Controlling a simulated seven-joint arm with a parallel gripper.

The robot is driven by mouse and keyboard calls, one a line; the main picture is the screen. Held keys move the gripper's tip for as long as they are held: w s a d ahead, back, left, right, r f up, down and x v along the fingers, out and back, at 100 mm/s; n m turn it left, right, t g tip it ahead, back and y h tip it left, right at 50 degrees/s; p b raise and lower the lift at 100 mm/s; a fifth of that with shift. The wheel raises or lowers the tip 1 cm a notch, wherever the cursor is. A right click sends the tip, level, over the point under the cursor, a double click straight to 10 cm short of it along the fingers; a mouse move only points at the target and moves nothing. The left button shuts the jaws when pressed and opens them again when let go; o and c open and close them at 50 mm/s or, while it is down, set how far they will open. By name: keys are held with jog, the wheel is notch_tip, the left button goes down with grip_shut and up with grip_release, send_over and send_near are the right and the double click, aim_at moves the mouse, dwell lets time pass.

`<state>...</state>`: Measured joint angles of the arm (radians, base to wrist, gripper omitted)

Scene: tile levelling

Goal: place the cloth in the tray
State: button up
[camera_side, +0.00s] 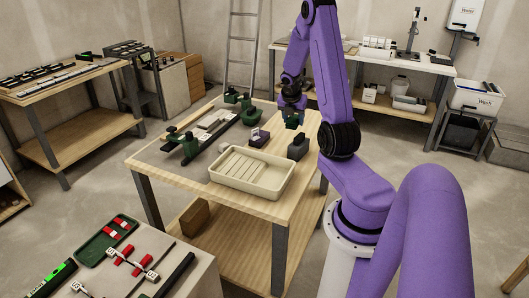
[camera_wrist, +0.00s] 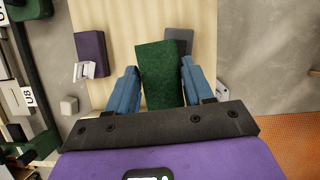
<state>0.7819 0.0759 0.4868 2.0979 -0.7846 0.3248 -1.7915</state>
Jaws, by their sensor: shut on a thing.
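The green, rough-textured cloth (camera_wrist: 158,85) sits between the two blue fingers of my gripper (camera_wrist: 159,66) in the wrist view, and the gripper is shut on it. In the side view my gripper (camera_side: 293,118) is over the far right part of the wooden table, and the cloth is too small there to make out clearly. The cream tray (camera_side: 240,190) with a ribbed floor stands at the table's near edge, in front of and left of the gripper. The tray is empty and is not in the wrist view.
On the table (camera_side: 168,172), a dark grey block (camera_side: 298,147) and a purple block (camera_side: 259,137) stand between gripper and tray. A green-ended levelling fixture (camera_side: 215,125) lies at the left. The purple block (camera_wrist: 90,52) also shows in the wrist view.

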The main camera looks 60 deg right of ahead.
jog(key=s+a+r+m, duration=0.1)
jog(key=a, duration=1.2)
jog(key=s+a+r, duration=0.1)
jog(key=a+r, duration=0.1)
jog(key=a, duration=1)
send_over(247, 168)
jog(key=a, duration=0.2)
jog(key=f, duration=0.9)
jog(key=shift+s+d+f, duration=0.1)
jog(key=shift+s+f, duration=0.1)
jog(key=shift+w+d+f, duration=0.1)
jog(key=shift+w+f, duration=0.05)
jog(key=shift+f, duration=0.6)
jog(key=shift+w+d+f, duration=0.1)
jog(key=shift+f, duration=1.05)
jog(key=shift+f, duration=0.4)
jog(key=o, duration=1)
jog(key=shift+o, duration=0.2)
